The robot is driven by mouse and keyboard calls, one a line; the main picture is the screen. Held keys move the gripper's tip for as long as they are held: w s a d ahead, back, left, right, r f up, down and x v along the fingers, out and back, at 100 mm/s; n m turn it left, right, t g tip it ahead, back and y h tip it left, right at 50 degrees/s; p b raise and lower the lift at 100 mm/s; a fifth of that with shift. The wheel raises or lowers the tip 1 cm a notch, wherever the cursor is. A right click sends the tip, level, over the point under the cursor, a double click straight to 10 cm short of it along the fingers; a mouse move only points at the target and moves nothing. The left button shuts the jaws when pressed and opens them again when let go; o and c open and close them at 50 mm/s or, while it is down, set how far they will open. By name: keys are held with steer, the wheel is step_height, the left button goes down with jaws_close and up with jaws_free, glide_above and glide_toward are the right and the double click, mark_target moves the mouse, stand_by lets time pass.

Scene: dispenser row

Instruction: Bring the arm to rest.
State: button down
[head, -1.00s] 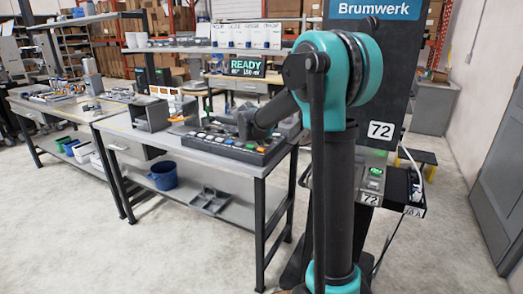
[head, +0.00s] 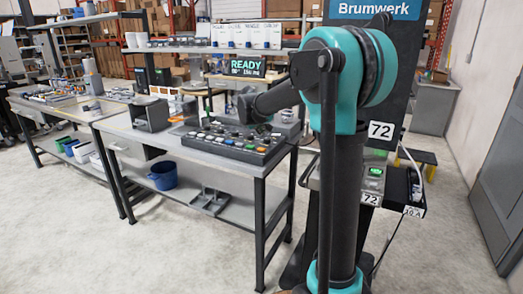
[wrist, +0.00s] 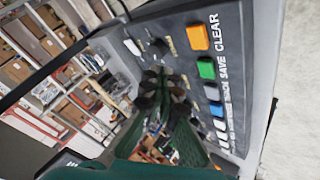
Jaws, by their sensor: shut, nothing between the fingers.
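My arm shows in the head view, its elbow high on the right and its forearm reaching left. My gripper (wrist: 165,92) is shut and empty in the wrist view. In the head view its end is hard to make out at the dark tip of the forearm, above the button panel (head: 232,146). The panel is a dark slanted box on the workbench, with several coloured buttons. It also shows in the wrist view (wrist: 240,85), tilted, with orange, green, blue and white buttons and the words CLEAR and SAVE. The gripper appears apart from the panel.
A green READY display (head: 247,65) stands behind the panel. A blue bucket (head: 162,176) sits on the lower shelf. A dark Brumwerk column (head: 408,90) stands behind my arm. Open floor lies in front.

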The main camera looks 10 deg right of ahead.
steer(key=s+d+f+m+g+y, duration=0.1)
steer(key=s+f, duration=0.6)
steer(key=s, duration=0.6)
steer(key=s+d+f+m+g+y, duration=0.1)
steer(key=s+f, duration=0.6)
steer(key=s, duration=0.7)
steer(key=s+d+f+m+g+y, duration=0.1)
steer(key=s+d+f+m+g, duration=0.1)
steer(key=s+f, duration=0.6)
steer(key=s, duration=0.6)
steer(key=shift+d+y, duration=0.2)
steer(key=shift+y, duration=0.2)
